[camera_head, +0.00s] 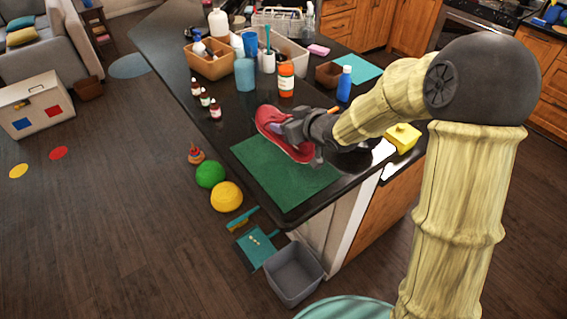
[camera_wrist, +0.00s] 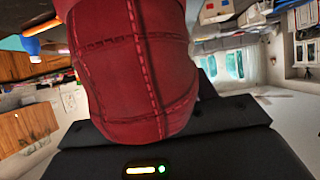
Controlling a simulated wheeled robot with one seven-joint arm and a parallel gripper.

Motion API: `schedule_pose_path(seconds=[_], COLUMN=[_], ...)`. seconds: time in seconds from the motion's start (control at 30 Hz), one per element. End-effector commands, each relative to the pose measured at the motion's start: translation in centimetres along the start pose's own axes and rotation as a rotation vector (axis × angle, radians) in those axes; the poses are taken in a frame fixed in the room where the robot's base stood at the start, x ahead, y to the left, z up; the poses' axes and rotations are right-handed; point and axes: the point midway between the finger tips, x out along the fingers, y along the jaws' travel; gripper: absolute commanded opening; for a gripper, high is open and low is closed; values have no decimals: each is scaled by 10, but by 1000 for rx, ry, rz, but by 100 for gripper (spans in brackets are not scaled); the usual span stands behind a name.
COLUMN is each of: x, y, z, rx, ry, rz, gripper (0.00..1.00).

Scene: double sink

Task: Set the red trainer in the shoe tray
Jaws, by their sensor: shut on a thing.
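The red trainer (camera_head: 281,143) is in my gripper (camera_head: 300,130), over the far edge of a flat green mat (camera_head: 280,183) on the dark counter. I cannot tell whether the trainer touches the mat. In the wrist view the red stitched trainer (camera_wrist: 135,75) fills the middle, against my gripper; the fingertips are hidden there. The green mat may be the shoe tray, but no raised rim shows clearly. A dark thing (camera_head: 372,144) beside my gripper is mostly hidden.
A yellow block (camera_head: 403,138) is at right. Balls (camera_head: 226,196), a dustpan (camera_head: 255,248) and a grey bin (camera_head: 293,274) are on the floor.

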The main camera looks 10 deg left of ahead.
Motion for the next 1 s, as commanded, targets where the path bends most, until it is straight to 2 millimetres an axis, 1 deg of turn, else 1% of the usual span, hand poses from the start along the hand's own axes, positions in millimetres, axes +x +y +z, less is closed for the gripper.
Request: schedule_pose_path(seconds=[0.07,0.17,0.4,0.5,0.87,1.0], x=[0,3,22,27,29,35], y=[0,-1,-2,-1,0,-2], z=[-1,6,40,48,52,64], rx=[-1,2,3,2,0,2], ry=[1,-1,-3,-1,1,-3], rz=[-1,-2,-4,-1,-1,-3], gripper=[26,26,26,26,26,26])
